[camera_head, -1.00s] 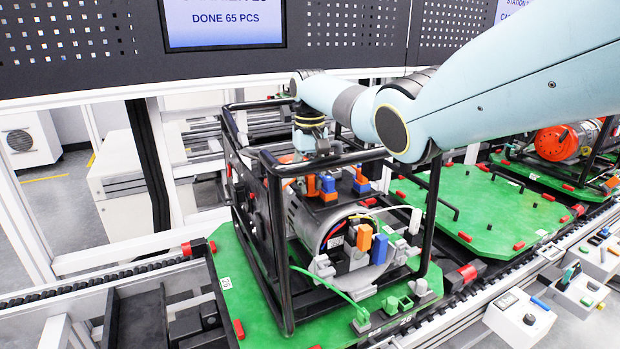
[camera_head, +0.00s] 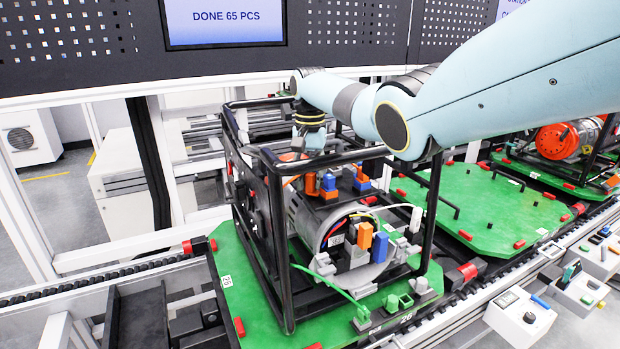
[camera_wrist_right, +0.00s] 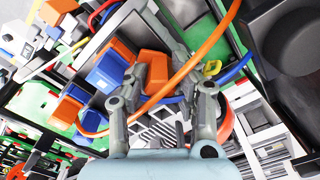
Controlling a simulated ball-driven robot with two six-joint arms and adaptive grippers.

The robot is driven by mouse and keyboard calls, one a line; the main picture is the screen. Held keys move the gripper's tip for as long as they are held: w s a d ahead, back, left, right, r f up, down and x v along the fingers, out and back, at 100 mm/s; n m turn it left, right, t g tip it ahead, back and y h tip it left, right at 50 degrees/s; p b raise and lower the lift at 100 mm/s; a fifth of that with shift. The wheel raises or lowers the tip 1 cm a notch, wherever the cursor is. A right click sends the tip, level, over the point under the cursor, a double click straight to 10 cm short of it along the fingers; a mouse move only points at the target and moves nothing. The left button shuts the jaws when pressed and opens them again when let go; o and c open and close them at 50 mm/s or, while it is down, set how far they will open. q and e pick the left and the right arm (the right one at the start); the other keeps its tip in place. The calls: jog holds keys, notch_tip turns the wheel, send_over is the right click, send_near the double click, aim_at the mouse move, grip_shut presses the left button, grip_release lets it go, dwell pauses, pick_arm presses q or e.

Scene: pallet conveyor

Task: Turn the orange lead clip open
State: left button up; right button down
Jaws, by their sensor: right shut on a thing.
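The orange lead clip (camera_wrist_right: 152,66) shows between the fingertips of my right gripper (camera_wrist_right: 152,78) in the right wrist view. The gripper is shut on it. An orange lead (camera_wrist_right: 208,50) curves across the right finger and down to a blue plug. In the head view my right gripper (camera_head: 309,148) points down, partly behind the black bar of the generator frame (camera_head: 272,220), above small orange and blue connectors (camera_head: 328,182). The clip itself is hard to make out there. My left gripper is not in view.
The generator stands on a green pallet (camera_head: 232,268) on the conveyor. Black frame bars pass close around my right gripper. A mostly bare green pallet (camera_head: 490,205) lies to the right, with an orange-reeled unit (camera_head: 558,142) beyond. Small control boxes (camera_head: 520,318) line the near right edge.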

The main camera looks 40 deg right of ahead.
jog(key=shift+w+d+r, duration=0.1)
jog(key=shift+w+r, duration=0.05)
jog(key=shift+r, duration=0.05)
jog(key=c, duration=1.3)
grip_release()
jog(key=shift+c, duration=0.2)
jog(key=shift+o, duration=1.3)
jog(key=shift+f, duration=0.15)
notch_tip(320, 180, up, 8)
jog(key=shift+r, duration=0.1)
